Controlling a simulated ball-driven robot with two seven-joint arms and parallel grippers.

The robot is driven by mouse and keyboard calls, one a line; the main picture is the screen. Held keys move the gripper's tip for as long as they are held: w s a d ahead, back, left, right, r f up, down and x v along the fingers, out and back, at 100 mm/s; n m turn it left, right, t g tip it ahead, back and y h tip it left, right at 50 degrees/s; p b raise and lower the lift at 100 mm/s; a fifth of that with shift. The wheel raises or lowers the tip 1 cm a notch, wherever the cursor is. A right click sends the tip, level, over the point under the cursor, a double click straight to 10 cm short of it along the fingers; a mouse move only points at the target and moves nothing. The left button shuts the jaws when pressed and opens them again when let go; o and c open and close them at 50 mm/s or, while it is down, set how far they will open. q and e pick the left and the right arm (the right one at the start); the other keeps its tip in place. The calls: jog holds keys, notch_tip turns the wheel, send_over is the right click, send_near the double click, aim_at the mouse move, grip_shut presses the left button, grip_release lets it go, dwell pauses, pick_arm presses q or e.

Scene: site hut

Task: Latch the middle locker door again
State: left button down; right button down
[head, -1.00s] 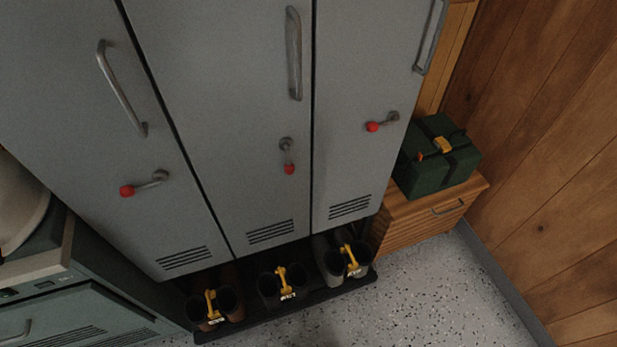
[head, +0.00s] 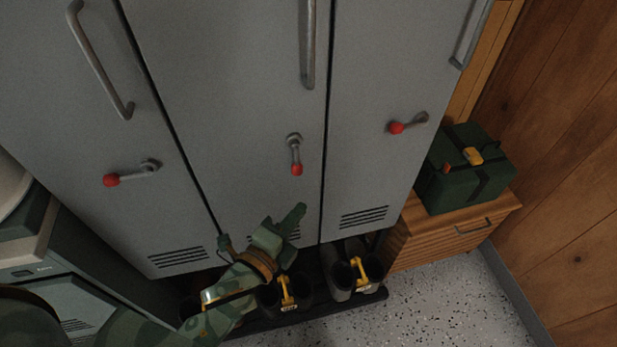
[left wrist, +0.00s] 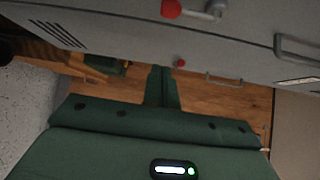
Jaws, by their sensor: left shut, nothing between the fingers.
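The middle locker door (head: 235,90) is grey and looks about flush with its neighbours; a small gap cannot be ruled out. Its red-tipped latch lever (head: 296,155) points straight down. The levers on the left locker door (head: 130,175) and right locker door (head: 408,123) lie roughly sideways. My left gripper (head: 299,214) is in front of the middle door's bottom, below the lever and apart from it, partly hiding the vent. Its fingers are shut and empty; they also show in the left wrist view (left wrist: 161,82). A red knob (left wrist: 171,8) shows there at the top. My right gripper is out of view.
Boots with yellow tags (head: 287,291) stand on a dark tray under the lockers, partly behind my left arm. A green box (head: 465,170) sits on a wooden cabinet (head: 450,230) at the right. Speckled floor in front is clear.

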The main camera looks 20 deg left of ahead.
pick_arm(q)
jog(key=shift+w, duration=0.1)
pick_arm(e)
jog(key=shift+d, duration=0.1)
